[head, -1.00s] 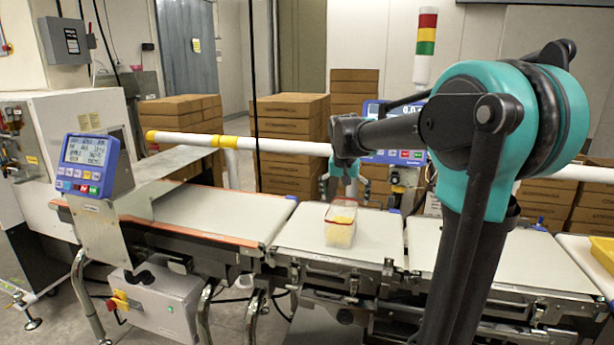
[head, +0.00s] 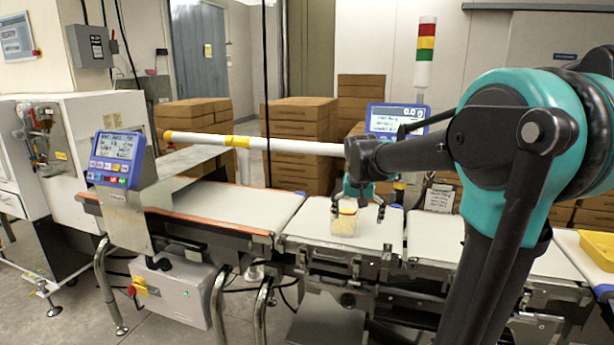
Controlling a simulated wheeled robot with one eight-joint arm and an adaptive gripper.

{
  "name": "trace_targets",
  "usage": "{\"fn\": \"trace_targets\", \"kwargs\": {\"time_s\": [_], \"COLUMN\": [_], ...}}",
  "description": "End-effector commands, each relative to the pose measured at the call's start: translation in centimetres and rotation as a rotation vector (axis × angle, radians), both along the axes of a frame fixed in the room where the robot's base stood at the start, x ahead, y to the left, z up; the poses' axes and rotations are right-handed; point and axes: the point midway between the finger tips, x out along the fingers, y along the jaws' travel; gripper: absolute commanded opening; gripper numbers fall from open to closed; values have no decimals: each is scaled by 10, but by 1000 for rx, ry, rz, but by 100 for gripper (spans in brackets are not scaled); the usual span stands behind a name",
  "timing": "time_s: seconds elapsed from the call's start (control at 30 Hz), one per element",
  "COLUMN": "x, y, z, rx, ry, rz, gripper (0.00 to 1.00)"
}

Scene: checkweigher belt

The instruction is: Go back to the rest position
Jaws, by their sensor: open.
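My gripper (head: 361,205) is open at the end of my teal and black arm, above the middle belt section. Its fingers show just behind and to the right of a clear container with yellow contents (head: 344,222). The container stands upright on the weighing belt (head: 310,224). In this view the fingers overlap the container's upper edge, and I cannot tell whether they touch it.
A blue display unit (head: 115,158) stands at the left over the infeed belt (head: 240,207). Stacked brown boxes (head: 300,125) stand behind. A yellow tray (head: 598,248) is at the right edge.

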Motion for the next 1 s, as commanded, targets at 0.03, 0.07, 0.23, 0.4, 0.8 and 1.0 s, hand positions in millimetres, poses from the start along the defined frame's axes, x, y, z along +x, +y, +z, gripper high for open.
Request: {"fn": "trace_targets", "kwargs": {"time_s": [0.03, 0.07, 0.23, 0.4, 0.8, 1.0], "x": [-9, -14, -51, -106, -229, -229], "y": [-3, -4, -14, -25, -36, -36], "z": [-7, -12, -43, -86, -176, -176], "rx": [1, 1, 1, 1, -9, -9], "ry": [-1, -2, -10, -24, -60, -60], "rz": [9, 14, 59, 121, 253, 253], "gripper": [100, 100, 100, 100, 100, 100]}}
